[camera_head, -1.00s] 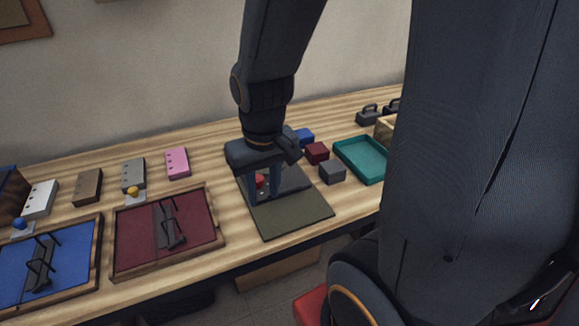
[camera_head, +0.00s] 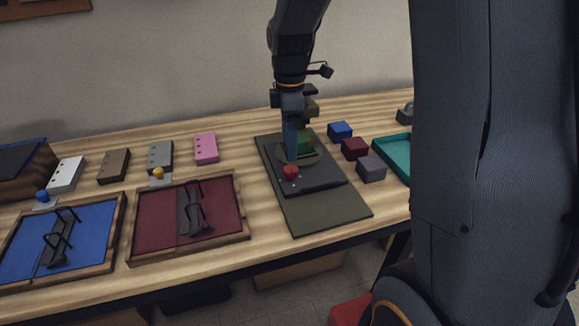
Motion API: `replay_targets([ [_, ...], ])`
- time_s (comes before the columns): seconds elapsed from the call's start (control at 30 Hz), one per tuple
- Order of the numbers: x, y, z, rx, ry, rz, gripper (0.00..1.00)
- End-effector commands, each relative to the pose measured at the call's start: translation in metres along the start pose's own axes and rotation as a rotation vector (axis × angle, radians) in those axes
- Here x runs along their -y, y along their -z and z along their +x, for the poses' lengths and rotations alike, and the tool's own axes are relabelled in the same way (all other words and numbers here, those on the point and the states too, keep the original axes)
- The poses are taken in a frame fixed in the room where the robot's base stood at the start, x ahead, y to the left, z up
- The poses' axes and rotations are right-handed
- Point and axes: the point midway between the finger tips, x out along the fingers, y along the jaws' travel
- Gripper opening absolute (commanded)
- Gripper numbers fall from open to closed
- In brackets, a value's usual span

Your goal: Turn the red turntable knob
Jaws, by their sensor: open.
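The red knob (camera_head: 291,172) sits on the near part of a dark turntable base (camera_head: 323,182) in the middle of the table. A round disc on the base, just behind the knob, carries a green block (camera_head: 304,142). My gripper (camera_head: 292,152) points down over the base and is open, seen nearly edge-on. One finger shows clearly, its tip just behind the knob in the picture. The knob is in plain view with nothing around it. The other finger is hard to make out, and whether the visible tip touches the disc cannot be told.
Blue (camera_head: 340,131), dark red (camera_head: 355,149) and grey (camera_head: 371,168) blocks stand right of the base, before a teal tray (camera_head: 393,150). A red framed panel (camera_head: 160,225) and a blue one (camera_head: 28,255) lie left. An olive mat (camera_head: 325,211) lies in front, clear.

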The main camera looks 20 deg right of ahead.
Motion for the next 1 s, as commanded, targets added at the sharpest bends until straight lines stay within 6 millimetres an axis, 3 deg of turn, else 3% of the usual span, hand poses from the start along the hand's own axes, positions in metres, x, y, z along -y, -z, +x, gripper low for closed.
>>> replay_targets([
  [0.5,0.001,0.000,0.067,0.001,0.003,-0.002,0.51],
  [0.87,0.001,0.000,0.074,0.000,0.000,-0.001,0.51],
  [1.0,0.001,0.000,0.074,0.000,0.000,-0.001,0.31],
])
